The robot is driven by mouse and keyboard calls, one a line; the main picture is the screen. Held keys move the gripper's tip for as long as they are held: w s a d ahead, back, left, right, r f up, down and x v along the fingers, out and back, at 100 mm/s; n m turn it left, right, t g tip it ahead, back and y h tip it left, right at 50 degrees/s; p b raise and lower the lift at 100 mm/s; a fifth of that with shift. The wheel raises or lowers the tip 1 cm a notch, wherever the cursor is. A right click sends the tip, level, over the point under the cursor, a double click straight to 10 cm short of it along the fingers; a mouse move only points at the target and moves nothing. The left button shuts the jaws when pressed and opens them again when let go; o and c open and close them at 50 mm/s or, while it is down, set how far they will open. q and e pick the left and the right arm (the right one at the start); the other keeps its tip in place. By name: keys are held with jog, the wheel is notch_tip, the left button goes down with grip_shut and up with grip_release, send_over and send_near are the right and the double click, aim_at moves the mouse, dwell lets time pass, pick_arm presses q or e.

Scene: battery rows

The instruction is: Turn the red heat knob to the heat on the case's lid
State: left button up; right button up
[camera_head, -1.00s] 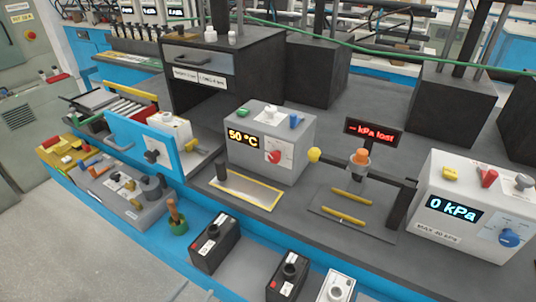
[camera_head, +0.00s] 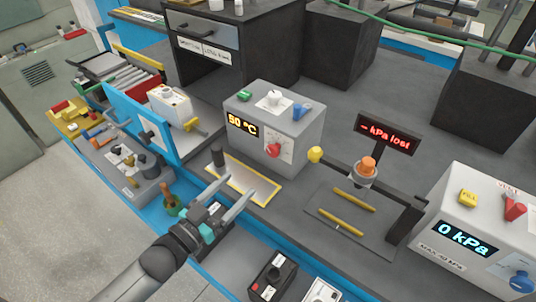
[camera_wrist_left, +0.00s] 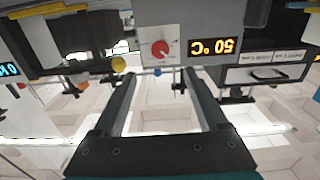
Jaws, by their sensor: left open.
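The red heat knob (camera_head: 274,150) sits on a pale dial plate on the front of a grey heater box (camera_head: 300,117). The box's display (camera_head: 241,125) reads 50 °C. The knob also shows upside down in the left wrist view (camera_wrist_left: 159,49), ahead of the fingers. My left gripper (camera_head: 236,196) is open and empty, in front of the box near the yellow-edged plate, apart from the knob. A white case (camera_head: 170,105) stands behind a blue panel left of the box. I cannot read a heat value on any lid. My right gripper is not in view.
A yellow ball knob (camera_head: 315,154) sticks out from the box's right side. A yellow-edged plate (camera_head: 268,196) lies before the box. A pressure unit (camera_head: 470,235) reading 0 kPa and a red "kPa lost" sign (camera_head: 387,134) stand right. Black battery-like blocks (camera_head: 272,277) sit in front.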

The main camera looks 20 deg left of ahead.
aim_at(271, 153)
pick_arm(q)
jog(key=b+x, duration=0.1)
jog(key=x, duration=1.1)
jog(key=shift+w+d+f, duration=0.1)
jog(key=shift+w, duration=0.1)
grip_shut()
